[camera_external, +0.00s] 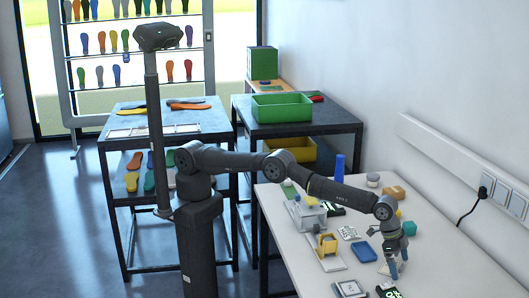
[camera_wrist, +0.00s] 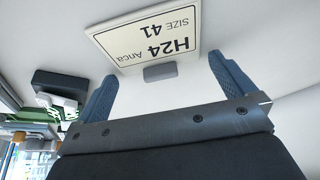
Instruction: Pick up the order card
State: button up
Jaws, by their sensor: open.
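The order card (camera_wrist: 145,33) is a pale cream card with dark print, "H24 Anca SIZE 41", upside down in the wrist view. A small grey block (camera_wrist: 160,72) is at its near edge. My gripper (camera_wrist: 163,67) is open, with its two blue fingers apart and nothing between them. The card is just beyond the fingertips, roughly centred between them. In the outside view my gripper (camera_external: 398,268) points down low over the front part of the white table (camera_external: 310,262). I cannot clearly pick out the card there.
A blue tray (camera_external: 363,252), a small yellow machine (camera_external: 326,244), a card in a dark frame (camera_external: 350,289) and a black display (camera_external: 388,291) are close to my gripper. A blue cylinder (camera_external: 339,168) stands farther back.

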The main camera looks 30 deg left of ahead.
aim_at(398, 269)
jog(key=c, duration=0.9)
jog(key=shift+r, duration=0.55)
notch_tip(398, 269, up, 3)
jog(key=shift+r, duration=0.2)
jog(key=s+a+r, duration=0.2)
jog(key=s, duration=0.1)
jog(key=s+a+r, duration=0.1)
jog(key=s+r, duration=0.1)
jog(key=s, duration=0.1)
jog(key=s+a+r, duration=0.2)
jog(key=s, duration=0.2)
jog(key=shift+s+a+r, duration=0.1)
jog(key=shift+a+r, duration=0.2)
